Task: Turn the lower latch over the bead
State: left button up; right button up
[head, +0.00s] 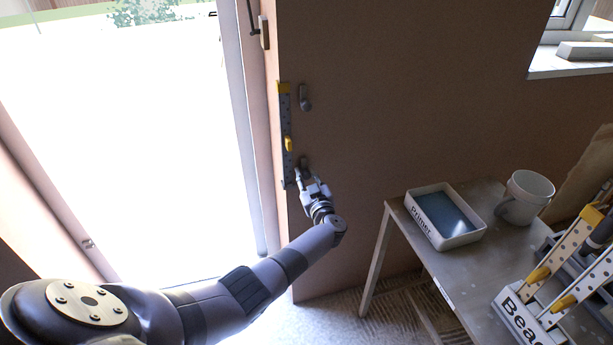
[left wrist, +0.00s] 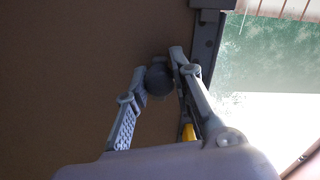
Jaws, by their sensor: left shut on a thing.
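The bead (head: 285,120) is a grey perforated strip with yellow parts, standing upright along the wall's corner beside the doorway. The upper latch (head: 305,98) is dark, hangs vertically on the wall just right of the bead and does not cross it. The lower latch (head: 302,164) is at the bead's lower part, partly hidden by my left gripper (head: 308,182). In the left wrist view, my left gripper (left wrist: 158,62) has its fingers on either side of the latch's dark round knob (left wrist: 158,80), closed on it. Whether this latch lies across the bead is unclear. My right gripper is out of view.
A table at the right (head: 395,200) carries a tray marked Primer (head: 418,213), a white mug (head: 528,195) and a box marked Bead (head: 520,322) with yellow-tipped strips. The bright doorway (head: 130,150) opens left of the corner. A window sill (head: 570,68) is at upper right.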

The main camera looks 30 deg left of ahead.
pick_arm(q)
grip_shut()
jog(key=shift+n, duration=0.3)
jog(key=n+b, duration=0.1)
jog(key=n, duration=0.2)
jog(key=shift+f+b, duration=0.2)
jog(key=shift+b, duration=0.1)
jog(key=n+b, duration=0.2)
jog(key=n, duration=0.3)
jog(key=n+b, duration=0.3)
jog(key=n, duration=0.2)
jog(key=shift+f, duration=0.15)
jog(key=shift+n+b, duration=0.95)
jog(key=shift+n, duration=1.15)
jog(key=o, duration=0.9)
grip_release()
jog(key=shift+r, duration=0.25)
